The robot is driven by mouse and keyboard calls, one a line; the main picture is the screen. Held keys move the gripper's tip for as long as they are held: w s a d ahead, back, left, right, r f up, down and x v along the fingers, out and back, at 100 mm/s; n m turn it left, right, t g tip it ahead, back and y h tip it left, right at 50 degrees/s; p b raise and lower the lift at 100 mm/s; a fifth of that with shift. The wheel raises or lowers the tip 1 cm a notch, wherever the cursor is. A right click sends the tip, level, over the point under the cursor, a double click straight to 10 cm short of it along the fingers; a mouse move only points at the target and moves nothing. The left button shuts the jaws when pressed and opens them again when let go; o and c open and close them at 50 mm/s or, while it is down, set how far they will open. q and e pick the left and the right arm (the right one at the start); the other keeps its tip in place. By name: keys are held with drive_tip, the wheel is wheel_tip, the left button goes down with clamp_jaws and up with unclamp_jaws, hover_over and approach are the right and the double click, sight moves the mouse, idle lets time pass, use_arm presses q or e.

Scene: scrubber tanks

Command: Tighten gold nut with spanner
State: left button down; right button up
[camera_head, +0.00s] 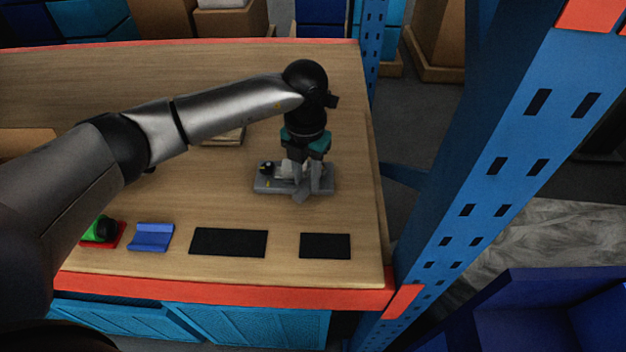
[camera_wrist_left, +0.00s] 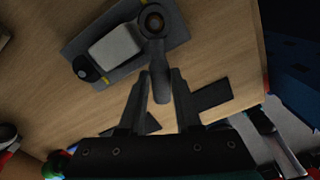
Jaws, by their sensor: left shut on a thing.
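A grey fixture plate (camera_head: 265,187) lies on the wooden table. It carries a white block (camera_wrist_left: 113,46) and a black knob (camera_wrist_left: 84,67). The gold nut (camera_wrist_left: 153,22) shows in the left wrist view as a brownish round piece within the spanner's dark ring head. The grey spanner (camera_wrist_left: 160,78) has its handle pointing towards my left gripper (camera_wrist_left: 162,76). That gripper is shut on the handle. In the head view my left gripper (camera_head: 304,174) points down over the right part of the plate and hides most of the spanner and nut. My right gripper is not in view.
Along the front edge lie a black mat (camera_head: 229,243), a smaller black mat (camera_head: 325,246), a blue holder (camera_head: 151,237) and a red tray (camera_head: 117,240) with a green-and-black item. A blue rack upright (camera_head: 480,160) stands right of the table.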

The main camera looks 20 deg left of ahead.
use_arm(q)
drive_tip(key=shift+a+m, duration=0.3)
drive_tip(key=shift+m, duration=0.4)
drive_tip(key=shift+d+n, duration=0.4)
drive_tip(key=shift+n, duration=0.4)
drive_tip(key=shift+r, duration=0.1)
drive_tip(key=shift+r+p, duration=0.65)
drive_tip(key=shift+r, duration=0.1)
drive_tip(key=shift+r+p, duration=0.6)
drive_tip(key=shift+r, duration=0.25)
